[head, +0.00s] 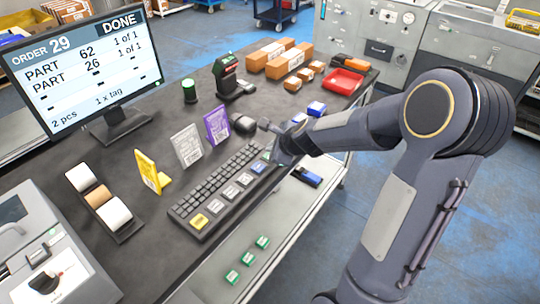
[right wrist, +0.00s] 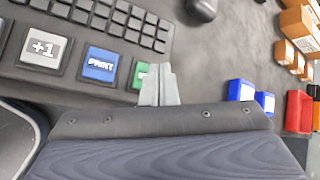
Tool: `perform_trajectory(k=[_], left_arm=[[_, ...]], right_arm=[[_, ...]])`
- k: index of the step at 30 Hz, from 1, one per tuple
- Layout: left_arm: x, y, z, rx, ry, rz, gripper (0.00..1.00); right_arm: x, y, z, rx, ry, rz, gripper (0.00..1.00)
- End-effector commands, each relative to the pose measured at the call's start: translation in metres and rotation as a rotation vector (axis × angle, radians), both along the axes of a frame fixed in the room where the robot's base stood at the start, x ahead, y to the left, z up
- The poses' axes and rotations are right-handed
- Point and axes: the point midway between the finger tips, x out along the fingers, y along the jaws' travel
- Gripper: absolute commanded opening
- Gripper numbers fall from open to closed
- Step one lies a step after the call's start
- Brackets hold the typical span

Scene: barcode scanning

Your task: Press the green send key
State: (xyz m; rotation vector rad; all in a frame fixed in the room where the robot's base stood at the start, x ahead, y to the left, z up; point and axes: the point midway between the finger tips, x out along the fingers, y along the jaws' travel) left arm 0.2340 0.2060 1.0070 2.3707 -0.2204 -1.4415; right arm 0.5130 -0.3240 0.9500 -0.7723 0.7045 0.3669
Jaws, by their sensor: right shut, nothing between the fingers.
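The green send key (right wrist: 139,76) is at the end of the keyboard's big-key row, beside the blue PRINT key (right wrist: 101,63). In the right wrist view my right gripper (right wrist: 160,72) is shut and empty. Its fingertips overlap the right part of the green key and hide some of it. I cannot tell whether they touch it. In the head view the right gripper (head: 275,157) is at the far right end of the keyboard (head: 213,181) and mostly covers the green key. My left gripper is not in view.
A monitor (head: 82,72) shows order 29 and DONE. A purple card (head: 217,125), a grey card (head: 187,146) and a yellow card (head: 148,171) stand behind the keyboard. A mouse (right wrist: 202,9) and blue boxes (right wrist: 241,91) are near the gripper. A red tray (head: 343,82) is farther back.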

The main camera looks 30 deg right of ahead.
Motion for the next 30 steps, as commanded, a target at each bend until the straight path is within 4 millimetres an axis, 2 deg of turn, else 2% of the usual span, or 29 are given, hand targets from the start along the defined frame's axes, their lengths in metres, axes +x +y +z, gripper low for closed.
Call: perform_trajectory(k=[9, 30], left_arm=[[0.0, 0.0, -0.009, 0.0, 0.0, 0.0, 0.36], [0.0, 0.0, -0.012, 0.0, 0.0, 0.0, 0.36]], right_arm=[[0.0, 0.0, -0.009, -0.001, 0.0, 0.001, 0.0], [0.0, 0.0, -0.013, 0.0, 0.0, 0.0, 0.0]])
